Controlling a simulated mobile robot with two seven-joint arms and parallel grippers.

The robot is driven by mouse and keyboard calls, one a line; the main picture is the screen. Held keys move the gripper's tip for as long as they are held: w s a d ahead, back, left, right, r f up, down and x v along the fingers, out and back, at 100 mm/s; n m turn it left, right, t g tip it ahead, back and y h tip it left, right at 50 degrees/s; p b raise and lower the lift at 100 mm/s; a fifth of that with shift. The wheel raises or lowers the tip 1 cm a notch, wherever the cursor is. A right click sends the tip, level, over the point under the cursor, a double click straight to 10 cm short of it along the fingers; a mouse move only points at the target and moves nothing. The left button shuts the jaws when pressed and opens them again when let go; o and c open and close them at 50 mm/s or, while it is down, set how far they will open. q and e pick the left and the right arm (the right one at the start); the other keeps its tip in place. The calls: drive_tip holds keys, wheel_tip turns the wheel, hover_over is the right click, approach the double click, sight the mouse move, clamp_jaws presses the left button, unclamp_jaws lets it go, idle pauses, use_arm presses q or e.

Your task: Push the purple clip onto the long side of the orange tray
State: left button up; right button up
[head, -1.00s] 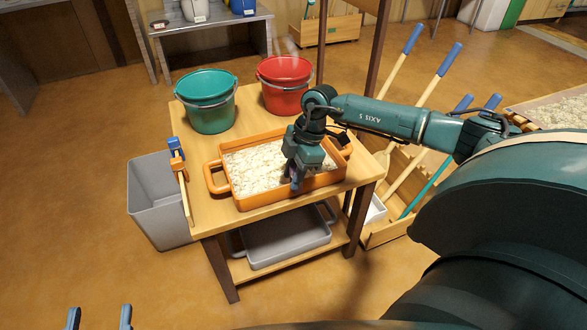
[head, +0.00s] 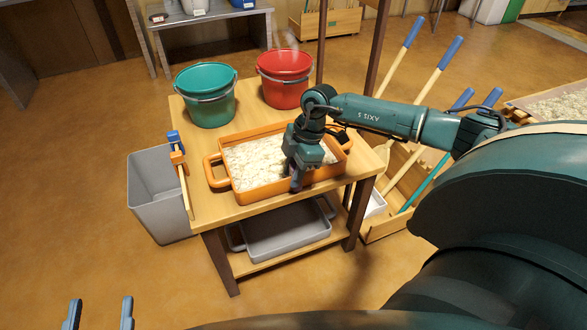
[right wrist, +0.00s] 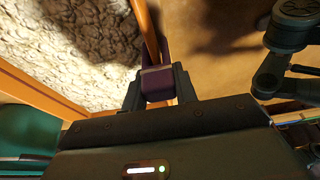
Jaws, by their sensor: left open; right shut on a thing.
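The orange tray (head: 250,196) stands on the wooden table, filled with pale lumpy material. My right gripper (head: 297,186) is shut on the purple clip, over the tray's near long side. In the right wrist view the purple clip (right wrist: 157,84) sits between the fingers (right wrist: 156,90), in line with the tray's orange rim (right wrist: 148,30). One purple prong shows on the outer side of the rim; how deep the clip sits is hidden. My left gripper (head: 97,314) is open and empty at the bottom left, far from the table.
A green bucket (head: 207,105) and a red bucket (head: 287,88) stand behind the tray. A grey bin (head: 160,205) is left of the table (head: 215,215), near a blue-and-orange clamp-like thing (head: 177,150). A grey tray (head: 285,235) lies on the lower shelf. Long-handled tools lean at right.

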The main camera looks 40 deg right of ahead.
drive_tip(key=shift+f, duration=0.1)
idle(0.3)
drive_tip(key=shift+s+f+p, duration=0.1)
drive_tip(key=shift+p, duration=0.2)
drive_tip(key=shift+f, duration=0.15)
drive_tip(key=o, duration=0.4)
drive_tip(key=c, duration=0.5)
drive_tip(key=o, duration=0.4)
drive_tip(key=o, duration=0.7)
